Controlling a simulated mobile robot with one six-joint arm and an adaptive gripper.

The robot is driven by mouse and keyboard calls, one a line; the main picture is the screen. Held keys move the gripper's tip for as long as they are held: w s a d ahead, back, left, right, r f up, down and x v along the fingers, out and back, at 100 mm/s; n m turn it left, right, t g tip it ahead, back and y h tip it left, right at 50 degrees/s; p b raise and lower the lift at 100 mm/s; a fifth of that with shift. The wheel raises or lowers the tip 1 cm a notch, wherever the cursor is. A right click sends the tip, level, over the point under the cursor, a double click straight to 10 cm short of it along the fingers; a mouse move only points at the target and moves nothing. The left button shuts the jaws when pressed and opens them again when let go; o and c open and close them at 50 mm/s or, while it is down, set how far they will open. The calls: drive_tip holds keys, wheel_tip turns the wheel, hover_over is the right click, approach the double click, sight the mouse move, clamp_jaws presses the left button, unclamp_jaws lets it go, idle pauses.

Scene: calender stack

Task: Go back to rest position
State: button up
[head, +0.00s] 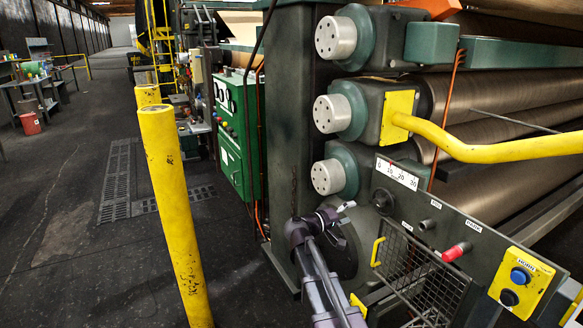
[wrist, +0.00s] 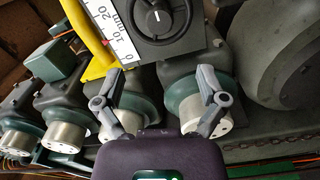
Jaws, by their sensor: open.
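My gripper (head: 346,225) is low in the middle of the head view, in front of the machine's dark frame and left of the control panel (head: 385,215). Its two fingers are spread apart with nothing between them. In the wrist view the open fingers (wrist: 160,76) point up at the machine, with a black dial knob (wrist: 157,18) beyond them. The fingers overlap the picture of the green-and-silver roll ends; I cannot tell how far away those are.
A yellow post (head: 172,215) stands left of my arm. A yellow rail (head: 490,148) crosses the rollers (head: 505,110). The panel carries a red knob (head: 457,251), a mesh guard (head: 425,280) and a yellow button box (head: 521,280). A green cabinet (head: 236,130) stands behind. Floor at left is open.

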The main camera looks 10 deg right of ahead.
drive_tip(key=s+a+f+m+g+y+p, duration=0.15)
drive_tip(key=s+f+g+y+p, duration=0.25)
drive_tip(key=s+f+y, duration=0.65)
drive_tip(key=s+a+g+y+p, duration=0.2)
drive_tip(key=s+a+y, duration=0.4)
drive_tip(key=s+a, duration=0.4)
drive_tip(key=shift+s+a+f+p, duration=0.3)
drive_tip(key=shift+s+p, duration=0.35)
drive_tip(key=shift+s, duration=0.35)
drive_tip(key=shift+n+y, duration=0.25)
